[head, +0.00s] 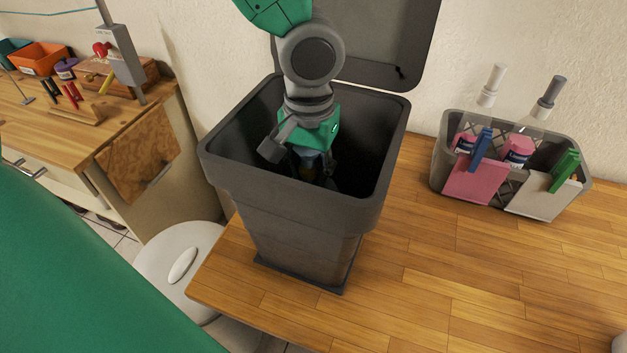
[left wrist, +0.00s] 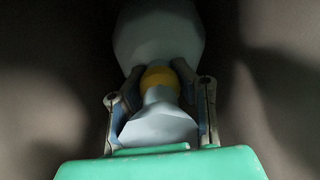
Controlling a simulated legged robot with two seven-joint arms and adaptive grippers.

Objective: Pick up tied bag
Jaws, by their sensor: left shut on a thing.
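My left gripper (head: 311,165) reaches down inside a dark grey bin (head: 305,235) that stands on the wooden table with its lid open. In the left wrist view, the left gripper (left wrist: 160,85) is shut on the neck of a pale grey tied bag (left wrist: 158,35). A yellow tie (left wrist: 159,78) shows around the neck between the fingers, and the gathered top of the bag flares out on the near side. In the head view the bag is mostly hidden by the gripper and the bin's dark inside. My right gripper is not in view.
The open lid (head: 385,45) stands up behind the bin. A white round-lidded bin (head: 165,255) stands lower left, near a workbench (head: 60,120) with tools.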

